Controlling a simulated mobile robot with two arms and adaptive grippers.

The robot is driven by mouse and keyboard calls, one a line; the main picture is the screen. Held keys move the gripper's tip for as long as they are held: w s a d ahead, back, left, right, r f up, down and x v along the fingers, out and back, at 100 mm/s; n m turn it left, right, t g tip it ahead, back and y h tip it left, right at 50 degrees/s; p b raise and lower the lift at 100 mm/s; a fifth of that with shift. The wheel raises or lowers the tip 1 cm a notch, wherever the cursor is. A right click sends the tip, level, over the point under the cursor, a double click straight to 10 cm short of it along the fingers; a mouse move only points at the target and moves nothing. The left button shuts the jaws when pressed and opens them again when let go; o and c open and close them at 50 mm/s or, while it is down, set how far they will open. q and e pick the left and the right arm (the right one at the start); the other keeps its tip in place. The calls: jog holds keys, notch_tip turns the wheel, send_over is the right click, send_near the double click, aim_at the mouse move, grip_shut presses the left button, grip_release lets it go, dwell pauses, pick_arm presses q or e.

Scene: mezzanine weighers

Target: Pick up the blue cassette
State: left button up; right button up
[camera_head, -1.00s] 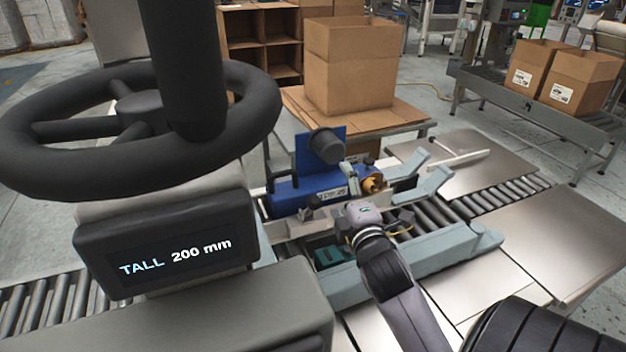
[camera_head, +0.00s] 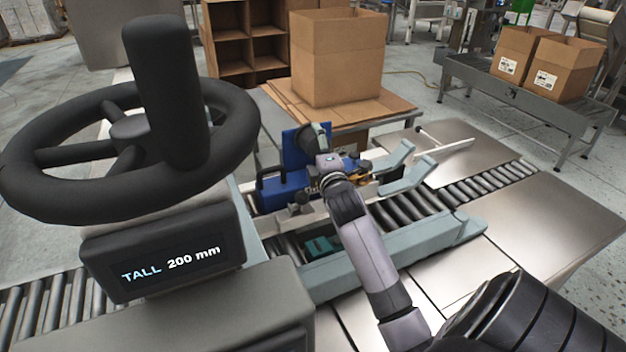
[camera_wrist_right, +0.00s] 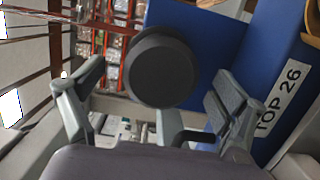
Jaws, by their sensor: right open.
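The blue cassette (camera_head: 272,192) sits upright over the roller conveyor, between the rails, in the head view. It has a blue upright plate, a dark handle at its left end and a brass part at its right end. In the right wrist view its blue body (camera_wrist_right: 287,75) carries a label reading "TOP 26", and a round black knob (camera_wrist_right: 160,70) stands out from the plate. My right gripper (camera_wrist_right: 158,95) is open, with the knob showing between its fingers; I cannot tell whether they touch it. In the head view my right gripper (camera_head: 322,150) covers part of the cassette. My left gripper is not in view.
A black handwheel (camera_head: 120,140) and a display reading "TALL 200 mm" (camera_head: 165,262) stand close on the left. Grey-green guide rails (camera_head: 385,258) flank the rollers. A cardboard box (camera_head: 338,65) stands on a table behind. Steel plates (camera_head: 545,215) lie at right.

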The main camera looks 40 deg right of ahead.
jog(key=x, duration=0.3)
jog(key=shift+w+d, duration=0.15)
jog(key=shift+c, duration=0.6)
